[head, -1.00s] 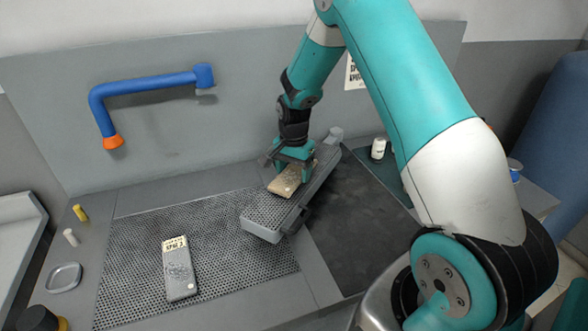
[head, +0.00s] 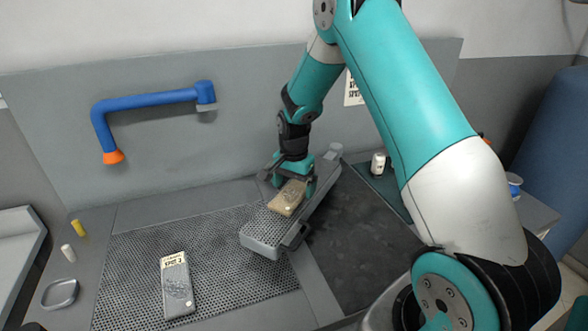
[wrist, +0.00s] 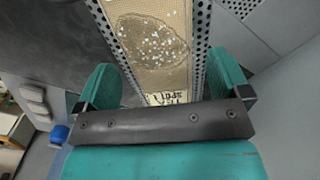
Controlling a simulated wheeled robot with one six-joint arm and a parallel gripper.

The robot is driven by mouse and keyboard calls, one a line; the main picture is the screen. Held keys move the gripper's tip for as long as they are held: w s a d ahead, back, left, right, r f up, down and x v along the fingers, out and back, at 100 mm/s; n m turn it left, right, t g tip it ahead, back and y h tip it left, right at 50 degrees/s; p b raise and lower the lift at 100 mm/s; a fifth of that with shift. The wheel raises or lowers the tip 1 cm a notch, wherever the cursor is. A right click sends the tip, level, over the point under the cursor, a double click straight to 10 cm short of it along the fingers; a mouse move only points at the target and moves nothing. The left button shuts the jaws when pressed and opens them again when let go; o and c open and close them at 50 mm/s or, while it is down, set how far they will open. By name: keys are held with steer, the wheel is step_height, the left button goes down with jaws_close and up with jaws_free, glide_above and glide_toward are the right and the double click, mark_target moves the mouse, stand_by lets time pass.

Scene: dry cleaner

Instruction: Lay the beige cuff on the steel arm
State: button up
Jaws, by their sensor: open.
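The beige cuff (head: 287,198) lies lengthwise on the perforated steel arm (head: 265,226), which stands out over the table. In the wrist view the cuff (wrist: 152,45) shows a darker round patch with white specks and a printed tag at its near end. Perforated steel (wrist: 202,30) shows along both of its sides. My gripper (head: 292,182) is at the far end of the cuff. In the wrist view its teal fingers (wrist: 166,88) stand apart on either side of the cuff, with gaps between.
A grey tagged piece (head: 177,284) lies on the perforated table top (head: 125,275). A blue pipe with an orange nozzle (head: 150,104) is on the back panel. A white bottle (head: 378,164) stands right of my gripper. A small tray (head: 60,294) is at left.

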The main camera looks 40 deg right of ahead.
mark_target(293, 191)
step_height(293, 191, up, 10)
steer(key=r+b, duration=0.1)
steer(key=b, duration=0.2)
steer(key=s+a+r+n, duration=0.3)
steer(key=s+a+n, duration=0.1)
steer(key=a, duration=0.3)
steer(key=s+a+r+n+y, duration=0.2)
steer(key=s+a+n, duration=0.6)
steer(key=s, duration=0.4)
steer(key=s+a+r+n+y, duration=0.2)
steer(key=s+a+n, duration=0.6)
steer(key=s, duration=0.4)
steer(key=shift+a, duration=0.55)
steer(key=shift+s+r, duration=0.1)
